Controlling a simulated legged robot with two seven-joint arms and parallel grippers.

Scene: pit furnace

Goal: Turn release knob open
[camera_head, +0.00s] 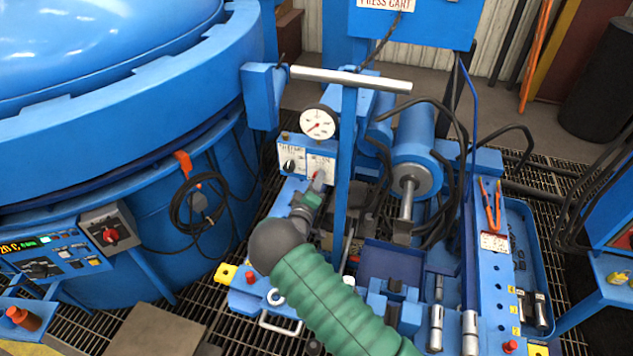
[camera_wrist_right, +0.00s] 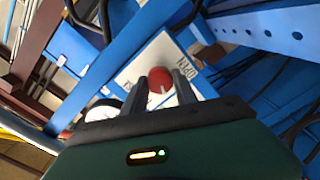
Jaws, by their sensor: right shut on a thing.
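The red release knob (camera_wrist_right: 161,76) sits on a white label plate in the right wrist view. My right gripper (camera_wrist_right: 163,92) has its two dark fingers on either side of the knob, shut on it. In the head view my right arm, in a green sleeve, reaches up from the bottom to the control panel (camera_head: 322,165). My right gripper (camera_head: 317,186) is at the panel's lower front, small and partly hidden by the wrist. Lettering beside the knob is too tilted and small to read surely. My left gripper is not in view.
A round pressure gauge (camera_head: 319,122) stands above the panel, and a black knob (camera_head: 290,166) sits to its left. A blue post (camera_head: 346,150) with a grey crossbar (camera_head: 350,79) rises close to the right of the gripper. The large blue furnace (camera_head: 110,130) fills the left.

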